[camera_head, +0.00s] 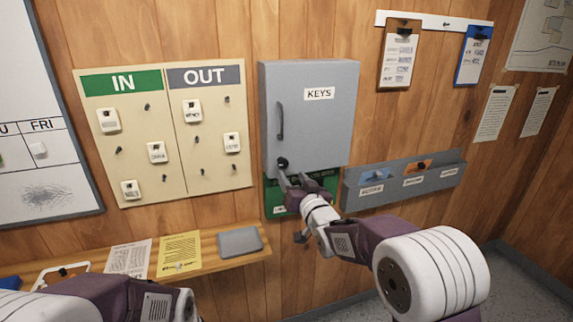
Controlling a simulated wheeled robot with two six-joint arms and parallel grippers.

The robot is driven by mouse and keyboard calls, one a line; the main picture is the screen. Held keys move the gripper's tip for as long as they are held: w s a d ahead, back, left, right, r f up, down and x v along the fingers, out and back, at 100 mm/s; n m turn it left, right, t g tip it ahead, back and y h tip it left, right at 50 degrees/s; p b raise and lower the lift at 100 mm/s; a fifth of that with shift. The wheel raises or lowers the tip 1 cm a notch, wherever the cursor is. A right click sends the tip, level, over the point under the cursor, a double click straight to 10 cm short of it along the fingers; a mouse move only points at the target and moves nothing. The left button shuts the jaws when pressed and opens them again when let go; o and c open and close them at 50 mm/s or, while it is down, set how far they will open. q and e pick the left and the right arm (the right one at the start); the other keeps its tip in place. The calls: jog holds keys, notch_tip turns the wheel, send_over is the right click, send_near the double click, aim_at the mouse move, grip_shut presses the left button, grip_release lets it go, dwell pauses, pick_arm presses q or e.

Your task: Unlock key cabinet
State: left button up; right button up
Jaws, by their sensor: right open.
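The grey key cabinet (335,122), labelled KEYS, hangs on the wood wall with its door shut. A dark vertical handle (280,121) is on the left of its door. A dark round lock (282,162) sits near the door's lower left corner; I cannot tell whether a key is in it. My right gripper (303,178) is open at the cabinet's lower edge, with one finger just below the lock. I cannot tell whether that finger touches it. My left arm shows at the lower left, but its gripper is out of view.
A green sign (273,198) below the cabinet is partly hidden by my right gripper. A grey wall rack (400,187) is close on the right. The IN/OUT board (215,165) hangs left. A shelf (205,246) below holds papers and a grey flat object (240,241).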

aim_at(284, 164)
jog(key=p+x, duration=0.1)
jog(key=x, duration=0.3)
jog(key=p+x, duration=0.2)
jog(key=x, duration=0.2)
jog(key=shift+w+d, duration=0.2)
jog(key=shift+w, duration=0.05)
jog(key=shift+w+a, duration=0.2)
jog(key=shift+w, duration=0.05)
jog(key=shift+d, duration=0.1)
jog(key=shift+d+f, duration=0.1)
grip_shut()
